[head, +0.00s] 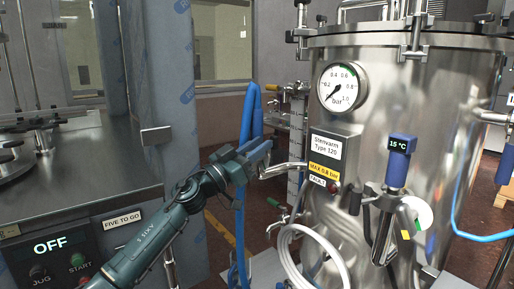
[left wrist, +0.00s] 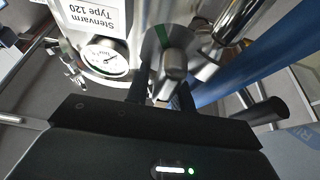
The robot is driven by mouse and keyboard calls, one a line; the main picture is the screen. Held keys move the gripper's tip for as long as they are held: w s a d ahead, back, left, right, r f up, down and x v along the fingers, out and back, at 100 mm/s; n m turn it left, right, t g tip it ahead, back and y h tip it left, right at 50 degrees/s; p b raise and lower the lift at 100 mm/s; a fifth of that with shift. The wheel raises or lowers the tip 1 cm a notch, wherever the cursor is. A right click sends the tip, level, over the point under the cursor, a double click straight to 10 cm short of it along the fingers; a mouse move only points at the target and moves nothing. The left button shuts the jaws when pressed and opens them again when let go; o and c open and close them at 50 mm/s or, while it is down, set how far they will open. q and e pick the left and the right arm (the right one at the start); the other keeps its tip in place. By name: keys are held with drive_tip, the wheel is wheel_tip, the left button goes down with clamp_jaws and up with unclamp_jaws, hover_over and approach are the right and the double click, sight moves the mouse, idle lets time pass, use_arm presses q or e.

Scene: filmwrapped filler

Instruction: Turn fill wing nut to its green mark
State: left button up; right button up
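My left gripper (head: 258,151) reaches in from the left, in front of the steel tank (head: 415,110). In the left wrist view its two dark fingers (left wrist: 163,86) stand apart. A grey metal knob (left wrist: 174,64), seemingly the fill wing nut, lies just beyond and partly between the fingertips. A gap shows between the left finger and the knob; I cannot tell whether the right finger touches it. A green mark (left wrist: 160,35) shows on the steel fitting behind the knob. In the head view the nut is not clearly seen near the gripper. My right gripper is not in view.
A blue hose (head: 250,112) hangs behind my left gripper. A steel machine with an OFF display (head: 50,246) stands at the left. A white hose (head: 290,250) loops low at the tank.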

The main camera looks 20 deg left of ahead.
use_arm(q)
clamp_jaws()
drive_tip(key=shift+m, duration=0.3)
